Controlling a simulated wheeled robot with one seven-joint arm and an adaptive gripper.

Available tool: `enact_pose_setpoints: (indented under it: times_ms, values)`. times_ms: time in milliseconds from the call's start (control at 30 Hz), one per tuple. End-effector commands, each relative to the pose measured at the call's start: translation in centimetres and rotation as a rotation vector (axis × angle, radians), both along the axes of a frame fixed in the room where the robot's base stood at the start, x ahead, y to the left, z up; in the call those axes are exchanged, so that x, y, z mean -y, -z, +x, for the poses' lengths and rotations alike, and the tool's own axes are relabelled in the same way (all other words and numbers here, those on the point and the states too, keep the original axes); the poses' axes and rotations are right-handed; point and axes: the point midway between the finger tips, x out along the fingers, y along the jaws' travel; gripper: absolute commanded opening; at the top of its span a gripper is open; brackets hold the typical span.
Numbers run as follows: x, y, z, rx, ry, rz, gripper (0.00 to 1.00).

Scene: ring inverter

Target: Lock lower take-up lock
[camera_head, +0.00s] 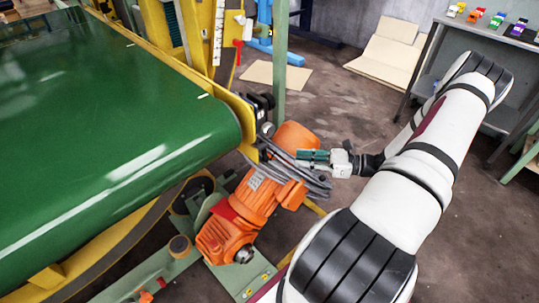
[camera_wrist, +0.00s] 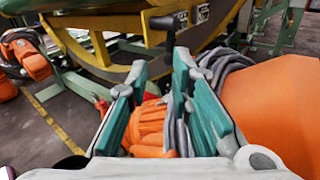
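The handle is above and beyond the gap, not touched. In the head view my gripper (camera_head: 314,156) is beside the orange motor and grey cables, at the right of the conveyor end. I cannot clearly pick out the handle in that view.
An orange motor (camera_head: 240,215) and a bundle of grey cables (camera_head: 312,180) lie close to my fingers. The green conveyor belt (camera_head: 90,130) fills the left. A red-handled part (camera_head: 238,46) hangs on the yellow frame. A shelf (camera_head: 490,45) with small coloured items stands at the back right.

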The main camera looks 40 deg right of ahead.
Motion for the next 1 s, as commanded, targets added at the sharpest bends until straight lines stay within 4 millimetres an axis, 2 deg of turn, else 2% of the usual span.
enact_pose_setpoints:
  times_ms: [33, 100, 267, 800, 1000]
  values:
    - [0.4, 0.9, -0.2, 0.005, 0.027, 0.022, 0.20]
    - [0.7, 1.4, -0.2, 0.009, 0.049, 0.040, 0.20]
    - [0.3, 1.5, 0.5, 0.013, 0.058, 0.047, 0.20]
    - [-5.4, 1.5, 8.4, 0.011, 0.054, 0.045, 0.20]
    - [-6.7, 1.5, 10.3, 0.010, 0.056, 0.044, 0.20]
